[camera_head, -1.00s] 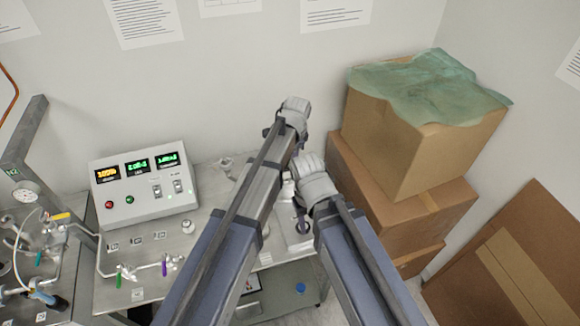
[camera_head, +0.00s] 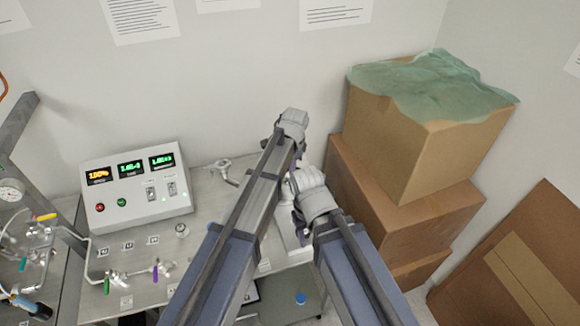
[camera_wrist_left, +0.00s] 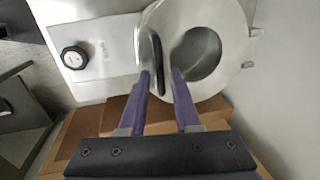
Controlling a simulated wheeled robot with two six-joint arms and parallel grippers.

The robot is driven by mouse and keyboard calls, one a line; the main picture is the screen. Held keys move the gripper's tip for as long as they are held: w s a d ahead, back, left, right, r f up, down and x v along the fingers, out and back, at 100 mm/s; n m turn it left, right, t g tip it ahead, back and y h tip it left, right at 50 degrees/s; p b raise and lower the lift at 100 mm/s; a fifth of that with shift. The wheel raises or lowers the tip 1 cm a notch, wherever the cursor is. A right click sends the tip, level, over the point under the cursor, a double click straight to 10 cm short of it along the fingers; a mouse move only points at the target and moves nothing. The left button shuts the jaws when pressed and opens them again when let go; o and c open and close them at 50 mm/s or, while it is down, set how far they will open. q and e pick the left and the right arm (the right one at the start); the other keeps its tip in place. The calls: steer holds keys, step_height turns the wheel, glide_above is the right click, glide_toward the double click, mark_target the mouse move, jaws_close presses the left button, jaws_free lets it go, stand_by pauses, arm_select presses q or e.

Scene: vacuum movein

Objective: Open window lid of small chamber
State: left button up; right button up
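The small chamber shows in the left wrist view as a round metal body (camera_wrist_left: 228,78) with a dark round opening. A shiny curved metal piece with a dark bar (camera_wrist_left: 159,65), which looks like the edge or handle of the lid, stands at its left side. My left gripper (camera_wrist_left: 162,74) has its two purple fingers apart, one on each side of the dark bar; I cannot tell whether they touch it. In the head view my arms hide most of the chamber. My right gripper is low beside the left one, its fingers mostly hidden behind my right wrist.
A control box (camera_head: 137,188) with lit displays stands on the metal bench at left, with valves and tubing in front. Stacked cardboard boxes (camera_head: 420,150) under green sheeting stand close on the right. A flat cardboard sheet (camera_head: 520,265) leans at far right.

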arm_select(q)
jaws_close()
stand_by(1.1)
